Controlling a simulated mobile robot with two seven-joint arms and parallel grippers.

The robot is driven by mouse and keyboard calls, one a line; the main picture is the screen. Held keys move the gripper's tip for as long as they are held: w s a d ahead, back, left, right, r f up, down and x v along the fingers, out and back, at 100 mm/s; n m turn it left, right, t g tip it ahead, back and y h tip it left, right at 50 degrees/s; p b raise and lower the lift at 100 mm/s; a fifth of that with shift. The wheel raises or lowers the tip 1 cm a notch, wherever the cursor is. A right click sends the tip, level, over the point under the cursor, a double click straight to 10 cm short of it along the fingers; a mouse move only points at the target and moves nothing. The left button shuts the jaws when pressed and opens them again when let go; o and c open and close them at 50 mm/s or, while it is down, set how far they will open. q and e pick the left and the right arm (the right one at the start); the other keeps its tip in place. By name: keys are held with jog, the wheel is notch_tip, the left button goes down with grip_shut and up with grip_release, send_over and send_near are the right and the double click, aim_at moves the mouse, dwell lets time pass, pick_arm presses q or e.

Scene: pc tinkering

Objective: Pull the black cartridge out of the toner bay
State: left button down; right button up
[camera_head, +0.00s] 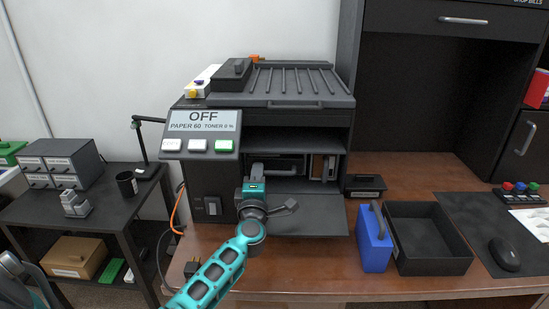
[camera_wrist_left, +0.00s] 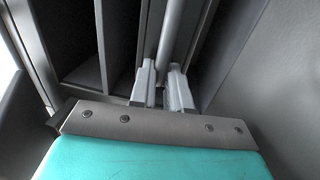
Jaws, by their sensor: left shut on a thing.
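The dark printer (camera_head: 215,130) stands on the desk with its front flap (camera_head: 310,215) folded down and the toner bay open. My left gripper (camera_head: 256,180) is at the left part of the opening. In the left wrist view, the left gripper (camera_wrist_left: 163,92) is shut on a grey bar-shaped handle (camera_wrist_left: 171,35). This appears to be the handle of the black cartridge, whose body is mostly hidden behind the gripper and in the bay's shadow. My right gripper is not in view.
A blue cartridge-like box (camera_head: 371,242) with a handle stands right of the flap. Beside it is an open black tray (camera_head: 450,267). A small black box (camera_head: 364,186) sits right of the printer. A mouse (camera_head: 504,253) lies on a dark mat at the right.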

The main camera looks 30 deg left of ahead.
pick_arm(q)
jog(key=shift+s+d+r+p, duration=0.15)
jog(key=shift+s+d+p, duration=0.4)
jog(key=shift+s, duration=0.4)
jog(key=shift+s+d+r+p, duration=0.1)
jog(key=shift+s+d+p, duration=0.25)
jog(key=shift+s+d, duration=0.45)
jog(key=shift+s+a, duration=0.15)
jog(key=shift+s, duration=0.05)
jog(key=c, duration=1)
grip_release()
jog(key=shift+f, duration=0.25)
jog(key=shift+s+d+f, duration=0.1)
jog(key=shift+s+d, duration=0.2)
jog(key=shift+s, duration=0.1)
jog(key=p+v, duration=0.1)
jog(key=v, duration=0.6)
jog(key=shift+s, duration=0.1)
